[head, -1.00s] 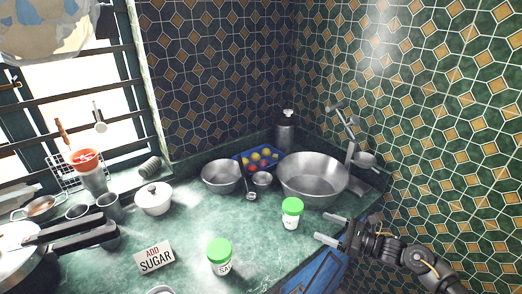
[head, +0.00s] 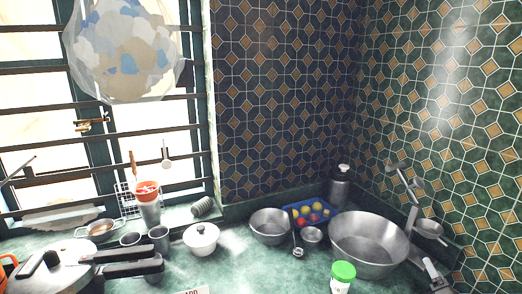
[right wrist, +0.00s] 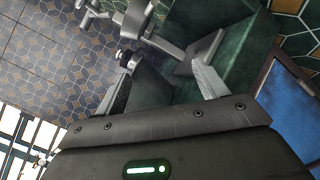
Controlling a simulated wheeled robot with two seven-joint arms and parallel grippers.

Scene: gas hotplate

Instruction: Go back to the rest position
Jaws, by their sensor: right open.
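My left gripper is not in view.
The large steel basin (head: 368,243) stands on the green counter near the tiled wall. A pressure cooker (head: 58,272) is at lower left.

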